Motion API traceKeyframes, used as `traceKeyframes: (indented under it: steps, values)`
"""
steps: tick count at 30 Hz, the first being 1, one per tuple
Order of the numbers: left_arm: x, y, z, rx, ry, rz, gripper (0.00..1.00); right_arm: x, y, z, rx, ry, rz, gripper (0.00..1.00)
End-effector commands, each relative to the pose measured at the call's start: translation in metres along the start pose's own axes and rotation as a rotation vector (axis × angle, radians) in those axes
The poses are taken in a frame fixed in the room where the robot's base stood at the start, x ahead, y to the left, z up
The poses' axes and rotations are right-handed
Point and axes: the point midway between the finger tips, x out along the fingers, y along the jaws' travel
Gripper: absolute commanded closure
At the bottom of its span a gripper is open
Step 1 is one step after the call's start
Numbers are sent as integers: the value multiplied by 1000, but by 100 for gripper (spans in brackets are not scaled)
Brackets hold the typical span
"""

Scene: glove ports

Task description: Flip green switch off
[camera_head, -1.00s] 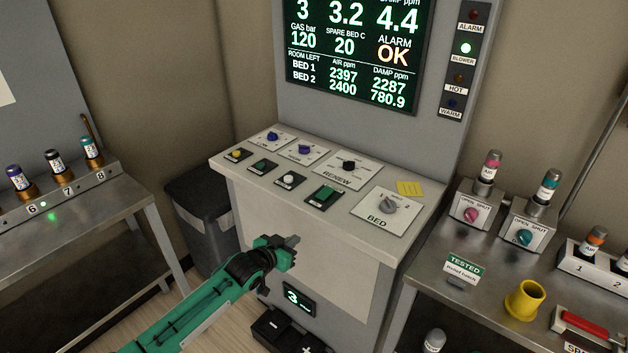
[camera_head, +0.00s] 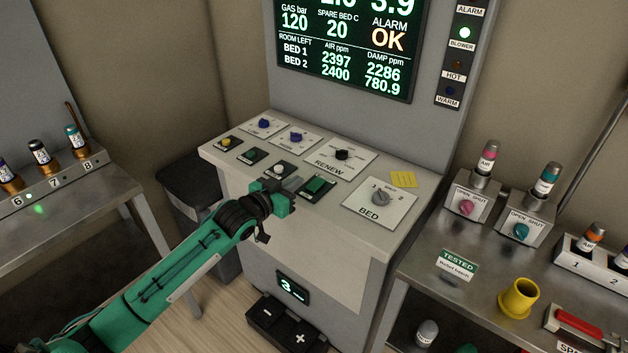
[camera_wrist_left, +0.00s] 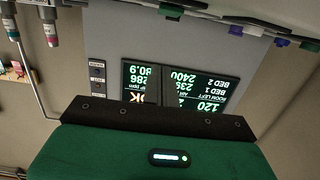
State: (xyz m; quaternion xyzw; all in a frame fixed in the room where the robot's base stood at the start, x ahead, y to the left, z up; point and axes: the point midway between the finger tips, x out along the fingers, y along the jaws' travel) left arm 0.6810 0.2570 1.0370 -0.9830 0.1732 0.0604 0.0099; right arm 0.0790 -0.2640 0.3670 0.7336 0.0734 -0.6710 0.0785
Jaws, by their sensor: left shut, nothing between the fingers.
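A large green rocker switch (camera_head: 318,187) sits on a dark plate near the front edge of the sloped console top. A smaller dark green switch (camera_head: 253,155) lies further left in the same row. My left gripper (camera_head: 291,185) is shut and empty, at the console's front edge just left of the large green switch; I cannot tell whether it touches anything. It partly hides the plate of the white button (camera_head: 279,170). My right gripper is not in view.
The console top (camera_head: 378,236) also carries a BED knob (camera_head: 380,198), a RENEW knob (camera_head: 342,155), blue knobs and a yellow button (camera_head: 226,142). A lit display (camera_head: 345,50) stands behind. A steel table (camera_head: 430,280) with valves stands right, a grey bin (camera_head: 190,190) left.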

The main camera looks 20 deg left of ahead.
Motion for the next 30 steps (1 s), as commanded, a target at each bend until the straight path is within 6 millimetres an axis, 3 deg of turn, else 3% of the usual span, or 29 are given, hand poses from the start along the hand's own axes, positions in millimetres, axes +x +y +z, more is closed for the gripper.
traceKeyframes:
  steps: [14, 21, 30]
  values:
    - [82, 0, -3, 1, 0, -1, 100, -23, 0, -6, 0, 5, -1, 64]
    - [89, 0, 29, 0, -2, -1, 100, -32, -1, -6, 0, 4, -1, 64]
    - [91, 0, 39, 1, -1, 0, 100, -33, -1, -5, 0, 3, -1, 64]
